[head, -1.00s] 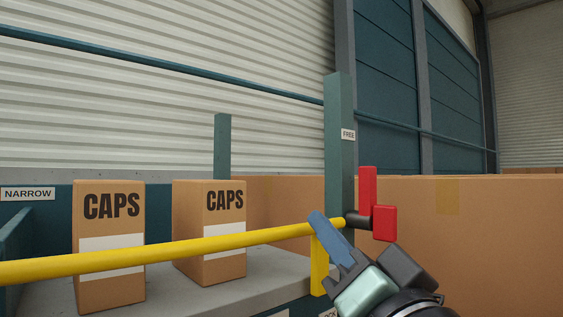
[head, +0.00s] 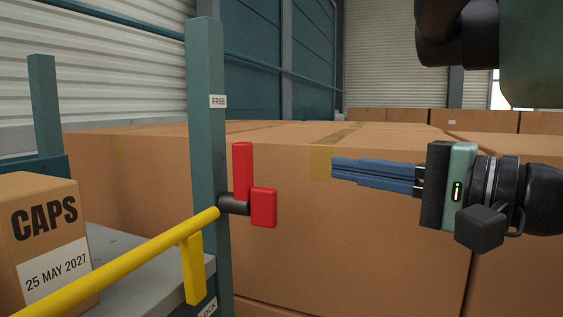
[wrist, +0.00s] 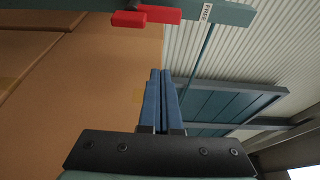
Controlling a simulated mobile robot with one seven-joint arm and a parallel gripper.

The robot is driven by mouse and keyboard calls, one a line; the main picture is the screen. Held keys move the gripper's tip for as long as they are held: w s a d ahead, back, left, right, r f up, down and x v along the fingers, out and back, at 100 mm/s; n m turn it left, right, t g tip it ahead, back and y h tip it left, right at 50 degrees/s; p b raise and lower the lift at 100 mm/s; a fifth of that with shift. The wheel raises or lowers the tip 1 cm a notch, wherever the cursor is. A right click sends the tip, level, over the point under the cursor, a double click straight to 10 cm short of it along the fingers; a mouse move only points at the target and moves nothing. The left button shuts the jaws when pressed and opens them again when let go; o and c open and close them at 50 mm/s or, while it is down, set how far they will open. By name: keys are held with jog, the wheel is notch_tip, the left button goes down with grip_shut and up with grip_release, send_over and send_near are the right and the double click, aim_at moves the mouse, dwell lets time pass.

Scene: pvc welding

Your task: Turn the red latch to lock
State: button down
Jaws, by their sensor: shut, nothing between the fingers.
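The red latch (head: 243,178) is mounted by a dark pivot on a green post (head: 206,130). The lower label, partly visible, sits near the bottom of the post. In the wrist view the latch (wrist: 147,16) shows at the top. My gripper (head: 335,167) is to the right of the latch, apart from it, with its blue fingers closed together, empty and pointing left. The fingers also show in the wrist view (wrist: 161,75).
A yellow bar (head: 120,265) runs from lower left to the post below the latch. A CAPS box (head: 35,225) stands on a grey shelf (head: 112,268) at left. Large cardboard boxes (head: 350,240) fill the space behind the latch and gripper.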

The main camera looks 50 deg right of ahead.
aim_at(248, 184)
jog(key=w+a+b, duration=0.2)
jog(key=w+a, duration=0.2)
jog(key=w, duration=0.5)
jog(key=shift+a, duration=0.15)
jog(key=shift+w+f, duration=0.15)
